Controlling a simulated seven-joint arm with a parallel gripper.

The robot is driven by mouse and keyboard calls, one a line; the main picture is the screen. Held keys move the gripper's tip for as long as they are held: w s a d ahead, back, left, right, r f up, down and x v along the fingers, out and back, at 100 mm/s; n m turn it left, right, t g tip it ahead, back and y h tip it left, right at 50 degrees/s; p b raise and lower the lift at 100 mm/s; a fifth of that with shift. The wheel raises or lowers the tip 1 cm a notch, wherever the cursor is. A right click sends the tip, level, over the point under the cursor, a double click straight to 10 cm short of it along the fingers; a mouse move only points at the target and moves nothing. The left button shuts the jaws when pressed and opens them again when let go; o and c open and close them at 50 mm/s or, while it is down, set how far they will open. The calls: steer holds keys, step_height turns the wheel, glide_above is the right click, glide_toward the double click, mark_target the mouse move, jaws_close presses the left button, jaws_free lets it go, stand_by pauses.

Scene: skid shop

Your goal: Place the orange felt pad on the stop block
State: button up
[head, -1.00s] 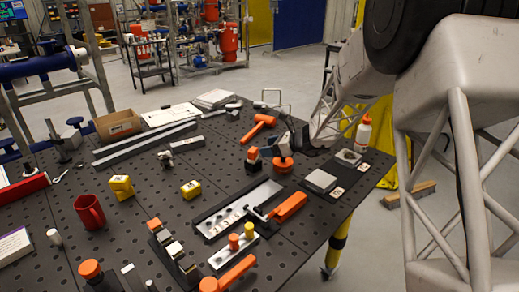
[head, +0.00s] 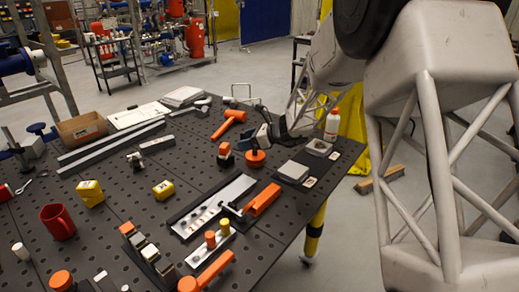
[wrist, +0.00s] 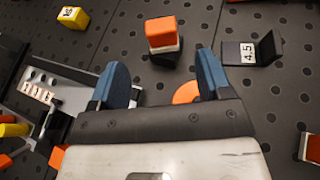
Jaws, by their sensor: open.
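My gripper (wrist: 162,70) is open, with blue fingers pointing down and nothing between their tips. In the head view it (head: 262,138) is just above a round orange disc (head: 255,158), which may be the felt pad. In the wrist view the disc (wrist: 185,92) is low between the fingers, partly hidden by the gripper body. Beyond the fingertips stands a small block (wrist: 163,52) with an orange top, a white layer and a dark base. It is left of the disc in the head view (head: 225,152). I cannot tell which piece is the stop block.
A dark bracket marked 4.5 (wrist: 248,53) stands beside the orange-topped block. A metal plate fixture (head: 215,205) with an orange handle (head: 262,199) lies in front. Yellow blocks (head: 163,190) and a red mug (head: 57,222) stand left.

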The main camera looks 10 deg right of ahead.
steer(key=s+d+r+n+g+h, duration=0.1)
steer(key=s+r+n+h, duration=0.2)
steer(key=s, duration=0.5)
steer(key=s+d+r+n+g, duration=0.1)
steer(key=s+r+n, duration=0.3)
steer(key=s, duration=0.4)
steer(key=s+r+n+g+h, duration=0.1)
steer(key=s+r+n+h, duration=0.2)
steer(key=s, duration=0.5)
steer(key=s+d+n+h, duration=0.2)
steer(key=s+d+n, duration=0.1)
steer(key=s, duration=0.5)
steer(key=s+d+n+h, duration=0.2)
steer(key=s+d+n, duration=0.2)
steer(key=s, duration=0.5)
steer(key=s+d+n+h, duration=0.2)
steer(key=s+n, duration=0.3)
steer(key=s, duration=0.4)
steer(key=shift+s+d+r+t+h, duration=0.3)
steer(key=shift+d+r+h, duration=0.15)
steer(key=shift+d, duration=0.2)
